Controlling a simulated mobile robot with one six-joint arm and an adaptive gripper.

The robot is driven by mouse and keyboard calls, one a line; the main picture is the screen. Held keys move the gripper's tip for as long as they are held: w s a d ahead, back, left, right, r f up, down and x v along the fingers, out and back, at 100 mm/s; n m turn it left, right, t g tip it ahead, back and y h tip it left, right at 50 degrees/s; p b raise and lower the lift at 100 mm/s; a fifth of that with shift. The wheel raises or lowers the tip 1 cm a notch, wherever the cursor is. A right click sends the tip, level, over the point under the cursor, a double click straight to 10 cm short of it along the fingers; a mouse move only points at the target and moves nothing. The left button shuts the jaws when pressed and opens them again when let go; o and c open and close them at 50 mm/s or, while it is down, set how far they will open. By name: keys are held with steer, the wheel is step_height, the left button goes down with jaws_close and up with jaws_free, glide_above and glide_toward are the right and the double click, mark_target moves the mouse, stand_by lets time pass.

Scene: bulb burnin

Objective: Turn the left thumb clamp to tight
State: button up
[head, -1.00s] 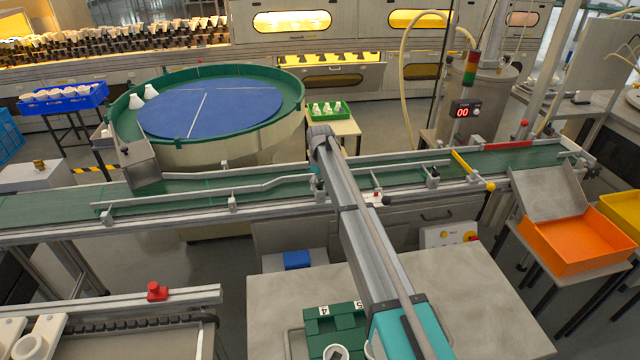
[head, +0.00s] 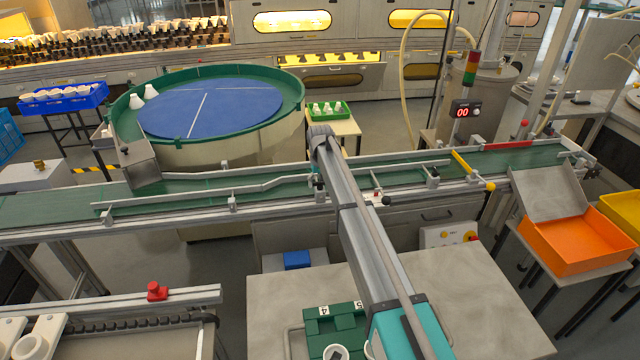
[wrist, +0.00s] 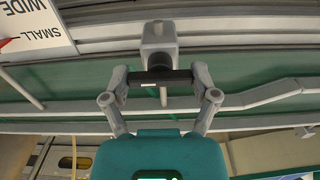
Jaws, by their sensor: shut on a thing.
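In the wrist view my gripper (wrist: 160,78) is shut on the dark crossbar (wrist: 152,77) of a thumb clamp, with one finger at each end of the bar. The clamp's grey block and round stem (wrist: 159,42) show just beyond the bar, over the green conveyor belt. In the head view my arm covers most of this spot. I cannot tell from the bar's angle how tight the clamp is.
A white sign reading SMALL and WIDE (wrist: 35,25) with a red pointer sits near the clamp. Guide rails (head: 200,199) run along the conveyor (head: 60,207). A green turntable (head: 215,105) stands behind, and an orange bin (head: 575,240) is at right.

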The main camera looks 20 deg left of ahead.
steer(key=shift+s, duration=0.1)
steer(key=o, duration=1)
steer(key=shift+n, duration=0.3)
